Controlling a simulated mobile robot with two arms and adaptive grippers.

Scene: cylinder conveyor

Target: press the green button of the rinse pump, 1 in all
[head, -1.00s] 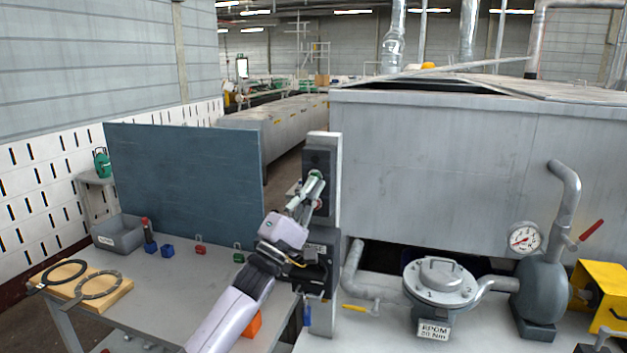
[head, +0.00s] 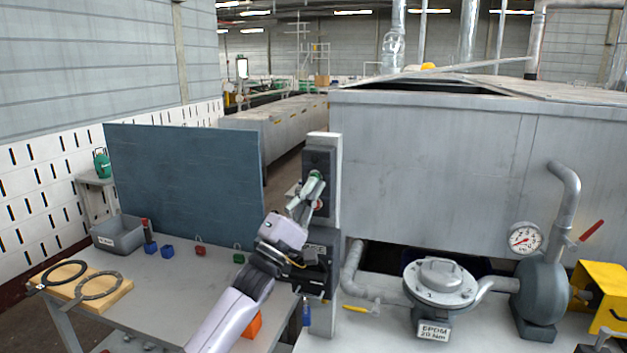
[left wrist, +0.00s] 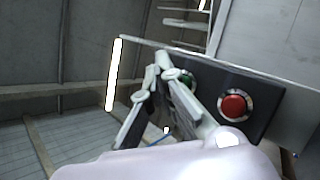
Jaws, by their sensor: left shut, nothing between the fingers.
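The dark control box (head: 319,158) is fixed to a pale upright post in the head view. Its green button (head: 316,175) shows only as a thin green edge behind my fingertips. In the left wrist view the green button (left wrist: 190,77) is mostly covered by the fingers. The red button (left wrist: 234,106) is to its right there, in plain view. My left gripper (head: 315,181) is shut and empty, its tips at the green button. Whether they touch or press it, I cannot tell. The left gripper also shows in the left wrist view (left wrist: 166,76). My right gripper is out of view.
A pump unit (head: 440,283), gauge (head: 524,238) and large grey tank (head: 430,170) are at right.

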